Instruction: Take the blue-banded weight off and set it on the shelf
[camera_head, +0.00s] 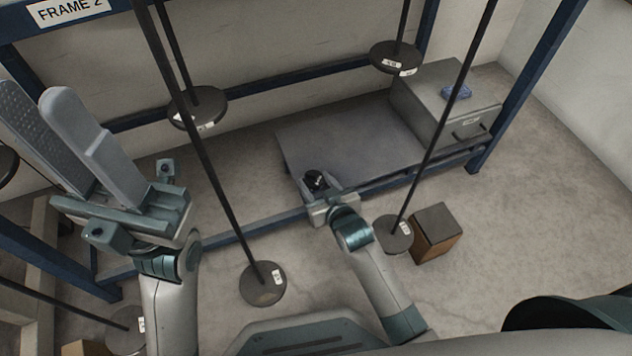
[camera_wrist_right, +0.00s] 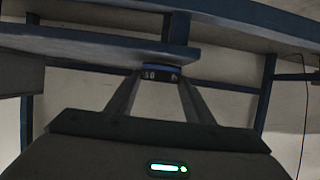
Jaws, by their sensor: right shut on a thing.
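My right gripper (camera_head: 318,192) is shut on the dark blue-banded weight (camera_head: 316,179), at the front edge of the grey shelf (camera_head: 360,130). In the right wrist view the weight (camera_wrist_right: 161,77) sits between the two fingertips, with light marks on its side and blue at its top edge. The shelf board (camera_wrist_right: 90,45) shows close to it there. I cannot tell whether the weight touches the shelf. My left gripper (camera_head: 85,135) is raised at the left, empty, with a gap between its fingers.
A grey box (camera_head: 440,100) with a blue cloth (camera_head: 457,93) on it stands on the shelf's right end. Long rods with round plates (camera_head: 263,284) hang around my arms; one plate (camera_head: 394,234) is close to my right forearm. A brown block (camera_head: 436,233) stands on the floor.

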